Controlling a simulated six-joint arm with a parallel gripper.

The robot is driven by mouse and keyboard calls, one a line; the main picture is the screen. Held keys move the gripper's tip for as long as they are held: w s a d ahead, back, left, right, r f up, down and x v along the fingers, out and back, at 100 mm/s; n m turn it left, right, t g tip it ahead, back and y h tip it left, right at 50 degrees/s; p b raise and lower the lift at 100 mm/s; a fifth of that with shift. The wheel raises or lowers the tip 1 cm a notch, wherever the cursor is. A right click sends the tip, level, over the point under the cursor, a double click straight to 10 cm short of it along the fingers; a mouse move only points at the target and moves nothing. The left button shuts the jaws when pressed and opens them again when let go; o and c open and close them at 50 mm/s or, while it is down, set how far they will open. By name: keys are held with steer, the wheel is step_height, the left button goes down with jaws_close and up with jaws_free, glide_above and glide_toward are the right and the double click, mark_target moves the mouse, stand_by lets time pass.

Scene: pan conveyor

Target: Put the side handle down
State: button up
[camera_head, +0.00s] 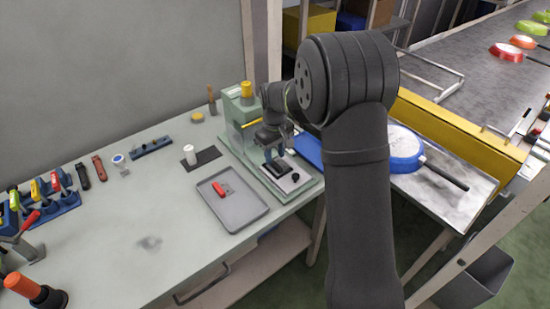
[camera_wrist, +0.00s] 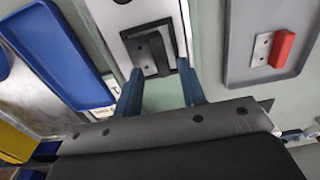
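A black side handle (camera_wrist: 156,52) sits in the dark recess of the light plate of the green press (camera_head: 241,115). In the wrist view the two blue fingers of my gripper (camera_wrist: 159,68) stand apart, with tips on either side of the handle's near end and a gap on each side. In the head view my gripper (camera_head: 274,154) is low over the press plate, and the dark block (camera_head: 278,170) is just below it. A red handle with a metal bracket (camera_head: 222,189) lies in the grey tray (camera_head: 240,215); it also shows in the wrist view (camera_wrist: 282,48).
A blue pan (camera_head: 404,165) with a black handle rests on the metal table at right, near a yellow rail (camera_head: 440,130). A white cylinder on a black mat (camera_head: 201,158) and tools stand at left. The bench front is clear.

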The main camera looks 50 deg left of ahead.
mark_target(275, 163)
step_height(275, 163, up, 11)
stand_by(0.3)
steer(key=shift+f, duration=0.15)
step_height(275, 163, down, 13)
steer(key=shift+f, duration=0.1)
steer(key=shift+r, duration=0.35)
steer(key=shift+f, duration=0.1)
stand_by(0.4)
